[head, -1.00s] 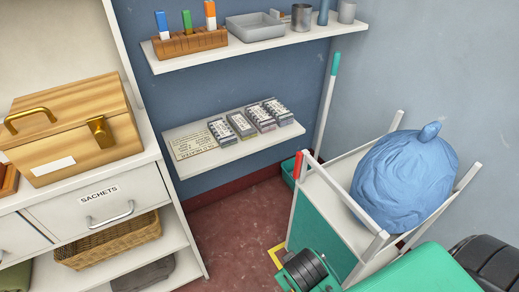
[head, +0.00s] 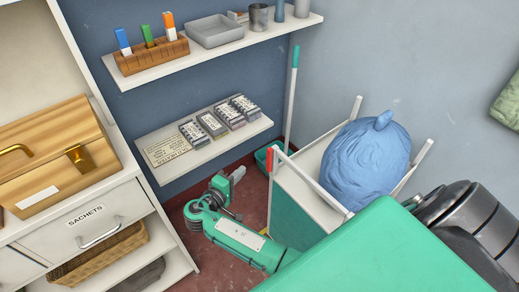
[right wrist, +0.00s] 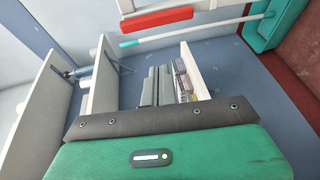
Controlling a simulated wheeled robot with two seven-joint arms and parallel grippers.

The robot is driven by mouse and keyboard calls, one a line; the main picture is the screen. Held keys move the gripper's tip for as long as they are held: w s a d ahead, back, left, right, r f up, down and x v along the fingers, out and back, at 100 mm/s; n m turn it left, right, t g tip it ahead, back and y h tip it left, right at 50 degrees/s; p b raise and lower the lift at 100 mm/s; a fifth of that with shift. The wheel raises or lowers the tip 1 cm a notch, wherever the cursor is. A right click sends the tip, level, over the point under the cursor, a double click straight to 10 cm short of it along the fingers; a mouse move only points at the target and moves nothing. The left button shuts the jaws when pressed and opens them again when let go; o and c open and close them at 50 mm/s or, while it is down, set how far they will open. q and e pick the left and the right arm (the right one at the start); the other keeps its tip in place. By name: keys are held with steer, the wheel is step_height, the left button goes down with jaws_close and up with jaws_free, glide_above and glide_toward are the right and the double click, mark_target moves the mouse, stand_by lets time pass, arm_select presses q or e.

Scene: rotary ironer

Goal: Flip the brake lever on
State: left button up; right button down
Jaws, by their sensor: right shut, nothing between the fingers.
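The brake lever is a small red-tipped upright (head: 269,163) at the near left corner of the white and green cart (head: 296,207). In the right wrist view its red grip (right wrist: 157,18) lies across the top, beyond the gripper. My right gripper (head: 238,174) is left of the lever in the head view, at about the same height in the picture, apart from it. It is shut and empty. In the right wrist view the green and dark gripper body fills the bottom and hides what is behind it. My left gripper is not in view.
A blue bag (head: 366,160) sits on the cart. A teal-tipped pole (head: 292,100) leans behind it near a green bin. The lower wall shelf (head: 180,162) with several packs is above my right gripper. The drawer cabinet (head: 130,190) stands at left.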

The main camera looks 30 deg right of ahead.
mark_target(269, 160)
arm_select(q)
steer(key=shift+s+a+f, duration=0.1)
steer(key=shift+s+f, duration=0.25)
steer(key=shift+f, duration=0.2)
arm_select(e)
steer(key=shift+w+a+r+t+h, duration=0.15)
steer(key=shift+w+r+h, duration=0.1)
steer(key=shift+w+r, duration=0.25)
steer(key=shift+w+a+r+t+h, duration=0.15)
steer(key=shift+w+r+h, duration=0.15)
steer(key=shift+r, duration=0.3)
steer(key=shift+d, duration=0.15)
steer(key=p+x, duration=0.2)
steer(key=x, duration=0.8)
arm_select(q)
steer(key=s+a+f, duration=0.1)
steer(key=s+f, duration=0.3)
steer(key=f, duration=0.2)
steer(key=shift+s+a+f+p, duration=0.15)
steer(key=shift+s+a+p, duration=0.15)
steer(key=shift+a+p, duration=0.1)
arm_select(e)
steer(key=s, duration=0.4)
steer(key=shift+s+d, duration=0.1)
steer(key=shift+d, duration=0.05)
steer(key=shift+f, duration=0.15)
